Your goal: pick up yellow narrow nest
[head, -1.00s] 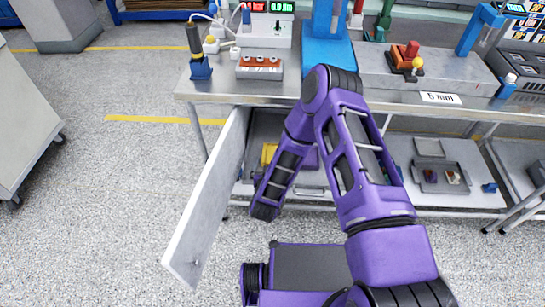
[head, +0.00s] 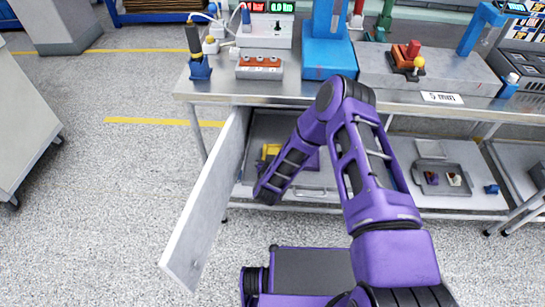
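A yellow object (head: 270,150), likely the yellow narrow nest, shows inside the open compartment under the workbench in the head view. Only a small part of it is visible, and my arm hides the rest. My arm reaches into the compartment in front of it. The gripper's fingers are hidden behind the arm, so I cannot tell whether they are open, shut or touching the yellow object.
A grey cabinet door (head: 207,205) stands open at the left of the compartment. The bench top (head: 215,88) lies above it. A grey tray (head: 430,190) with small parts sits on the lower shelf at right.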

